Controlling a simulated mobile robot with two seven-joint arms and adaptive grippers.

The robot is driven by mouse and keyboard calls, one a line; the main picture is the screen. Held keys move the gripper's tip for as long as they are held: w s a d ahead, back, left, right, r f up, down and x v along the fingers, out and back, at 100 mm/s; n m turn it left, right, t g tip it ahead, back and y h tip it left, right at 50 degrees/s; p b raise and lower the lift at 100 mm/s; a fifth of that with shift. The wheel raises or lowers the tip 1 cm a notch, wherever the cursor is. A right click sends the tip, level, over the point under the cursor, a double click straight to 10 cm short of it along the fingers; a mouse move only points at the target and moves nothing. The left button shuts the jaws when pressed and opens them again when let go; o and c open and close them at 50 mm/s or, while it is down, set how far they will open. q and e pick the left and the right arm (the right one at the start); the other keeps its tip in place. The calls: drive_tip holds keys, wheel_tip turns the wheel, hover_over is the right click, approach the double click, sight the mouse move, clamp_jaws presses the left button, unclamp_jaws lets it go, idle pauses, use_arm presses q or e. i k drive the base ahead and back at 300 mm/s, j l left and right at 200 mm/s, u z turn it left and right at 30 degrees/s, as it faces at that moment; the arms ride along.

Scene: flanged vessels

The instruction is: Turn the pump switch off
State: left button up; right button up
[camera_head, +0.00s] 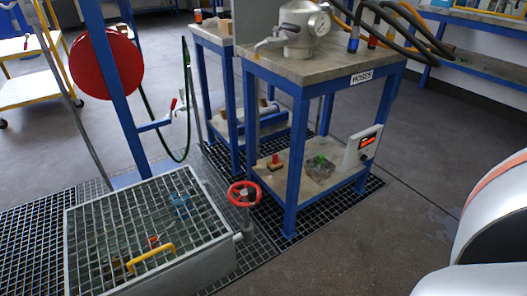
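On the same shelf are a clear, lumpy item with a green top (320,161) and a small brown block with a red top (275,162). Neither of my grippers is in view. A white, rounded part of my own body fills the lower right corner.
The blue bench (345,66) carries a metal vessel (299,27) with a gauge. A red handwheel (244,195) stands before it, beside a grated sump (90,225) with a yellow handle. A red hose reel (105,64) is at left. The floor (350,245) right of the bench is clear.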

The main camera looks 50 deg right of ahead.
sight(364, 157)
drive_tip(key=z, duration=2)
